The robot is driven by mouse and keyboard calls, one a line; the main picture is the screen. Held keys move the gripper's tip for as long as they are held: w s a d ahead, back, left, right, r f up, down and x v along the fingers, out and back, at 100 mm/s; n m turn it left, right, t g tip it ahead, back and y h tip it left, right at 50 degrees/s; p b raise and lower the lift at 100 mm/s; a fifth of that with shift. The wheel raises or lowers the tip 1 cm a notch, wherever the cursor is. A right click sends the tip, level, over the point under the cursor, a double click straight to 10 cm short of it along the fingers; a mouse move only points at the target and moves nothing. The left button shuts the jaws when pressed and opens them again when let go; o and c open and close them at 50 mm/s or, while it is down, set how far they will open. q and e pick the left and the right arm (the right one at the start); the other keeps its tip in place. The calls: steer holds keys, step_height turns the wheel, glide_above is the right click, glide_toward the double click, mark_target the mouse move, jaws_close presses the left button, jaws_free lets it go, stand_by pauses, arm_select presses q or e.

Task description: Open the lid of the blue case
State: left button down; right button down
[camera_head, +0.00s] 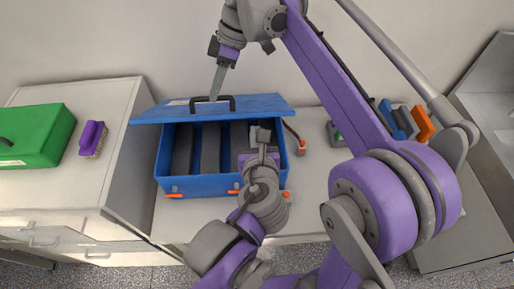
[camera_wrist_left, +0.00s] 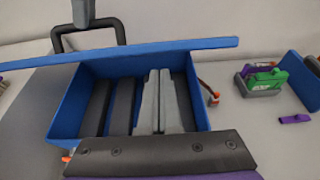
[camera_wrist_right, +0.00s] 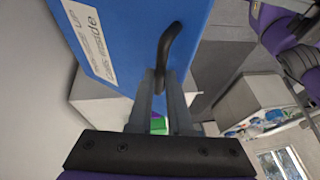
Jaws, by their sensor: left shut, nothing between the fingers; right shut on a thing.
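The blue case (camera_head: 222,186) stands on the white counter with its lid (camera_head: 262,105) raised and tilted at the back, so the inside shows. Several dark grey bars (camera_head: 210,148) stand inside. My right gripper (camera_head: 216,88) is shut on the lid's black handle (camera_head: 230,99); the handle also shows in the right wrist view (camera_wrist_right: 168,50), beside a white label on the lid. My left gripper (camera_head: 262,140) is shut and empty over the right part of the case opening. In the left wrist view its fingers (camera_wrist_left: 158,90) point over the case, below the lid.
A green case (camera_head: 35,135) and a purple brush (camera_head: 92,138) lie on the left cabinet. Orange and blue items (camera_head: 408,122) stand at the right, behind my arm. Orange clips (camera_head: 174,196) show on the case's front. A wall is close behind.

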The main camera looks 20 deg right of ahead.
mark_target(255, 117)
arm_select(q)
steer(key=shift+w+d+r, duration=0.15)
steer(key=shift+w+r, duration=0.15)
steer(key=shift+r, duration=0.15)
arm_select(e)
steer(key=shift+w+d+f, duration=0.15)
steer(key=shift+w, duration=0.05)
arm_select(q)
steer(key=shift+w+d+r, duration=0.2)
steer(key=shift+w+r, duration=0.45)
steer(key=shift+r, duration=0.2)
arm_select(e)
steer(key=c, duration=1.2)
jaws_free()
arm_select(q)
steer(key=shift+w+f, duration=0.1)
steer(key=shift+w, duration=0.15)
arm_select(e)
steer(key=o, duration=0.4)
steer(key=shift+w+f, duration=0.1)
steer(key=shift+w, duration=0.1)
steer(key=shift+c, duration=0.2)
arm_select(q)
steer(key=shift+s, duration=0.1)
arm_select(e)
steer(key=shift+s, duration=0.1)
